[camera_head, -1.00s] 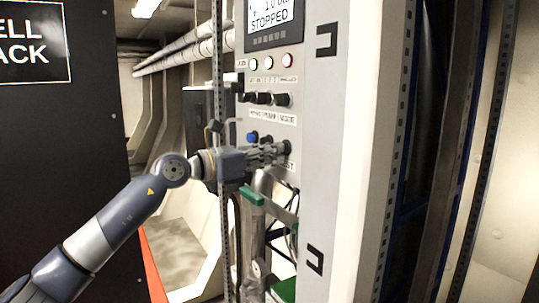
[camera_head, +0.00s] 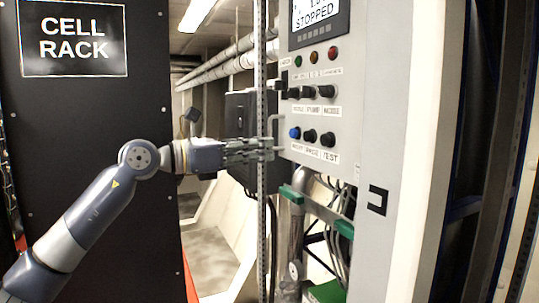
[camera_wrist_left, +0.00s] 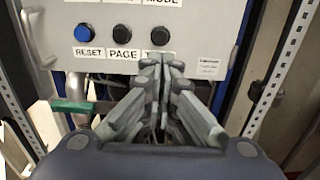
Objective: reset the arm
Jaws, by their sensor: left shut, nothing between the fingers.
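My left gripper (camera_head: 268,149) is shut and empty, its fingers pointing at the grey control panel (camera_head: 362,110) from the left. In the head view the fingertips are left of the blue RESET button (camera_head: 295,133), by the panel's left edge and a perforated upright. Whether the fingertips touch anything cannot be told. My right gripper is not in view.
A black CELL RACK cabinet (camera_head: 85,150) stands on the left. The perforated metal upright (camera_head: 262,215) stands near the fingers. The panel has a display reading STOPPED (camera_head: 318,14), lamps and black knobs. Pipes and green-ended parts (camera_head: 291,194) are below it.

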